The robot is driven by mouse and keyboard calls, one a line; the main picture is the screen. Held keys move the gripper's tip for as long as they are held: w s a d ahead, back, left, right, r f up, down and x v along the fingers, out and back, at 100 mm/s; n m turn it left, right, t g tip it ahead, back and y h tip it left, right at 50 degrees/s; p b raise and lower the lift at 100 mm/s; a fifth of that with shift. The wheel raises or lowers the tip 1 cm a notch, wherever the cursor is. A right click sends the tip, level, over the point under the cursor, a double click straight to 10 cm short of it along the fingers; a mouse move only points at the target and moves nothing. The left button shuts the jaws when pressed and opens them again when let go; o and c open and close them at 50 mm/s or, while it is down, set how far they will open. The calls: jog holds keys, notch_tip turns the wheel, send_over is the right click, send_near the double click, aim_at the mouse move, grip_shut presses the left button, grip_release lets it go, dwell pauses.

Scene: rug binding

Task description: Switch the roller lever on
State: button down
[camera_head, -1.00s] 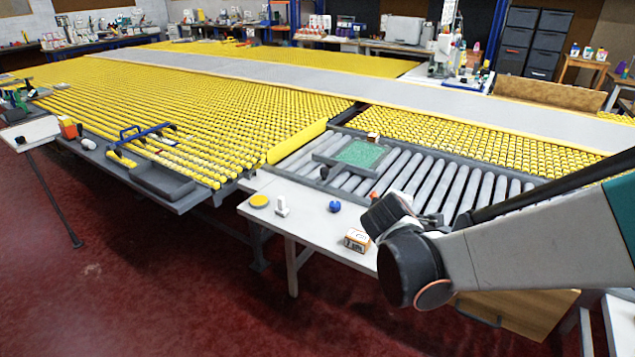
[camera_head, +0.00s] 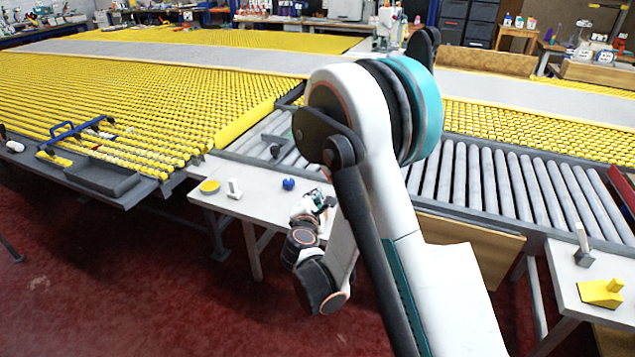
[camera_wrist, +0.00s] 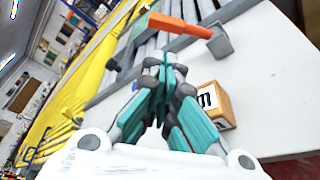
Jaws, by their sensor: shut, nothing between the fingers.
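An orange lever handle (camera_wrist: 178,25) on a grey block (camera_wrist: 219,42) shows in the wrist view, at the edge of the grey rollers, just beyond my fingertips and a little to the right. I take it for the roller lever; its setting cannot be told. My gripper (camera_wrist: 161,66) is shut and empty, its teal fingers together, apart from the handle in the picture. In the head view my gripper (camera_head: 326,201) is low over the white table, and my arm hides the lever there.
A wooden block with a black letter (camera_wrist: 210,103) stands right of my fingers. The white table (camera_head: 262,207) also bears a blue ball (camera_head: 288,184), a yellow disc (camera_head: 209,187) and a white upright piece (camera_head: 234,189). Grey rollers (camera_head: 487,180) lie behind. A yellow wedge (camera_head: 601,293) is at right.

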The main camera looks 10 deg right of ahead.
jog(key=shift+w+d+p, duration=0.2)
jog(key=shift+w+p, duration=0.25)
jog(key=shift+w, duration=0.1)
jog(key=b+x, duration=0.1)
jog(key=x, duration=0.6)
jog(key=shift+w+d+f+b, duration=0.1)
jog(key=shift+w+f+b, duration=0.15)
jog(key=shift+w+b, duration=0.05)
jog(key=shift+w+d, duration=0.2)
jog(key=shift+w, duration=0.3)
jog(key=shift+w, duration=0.15)
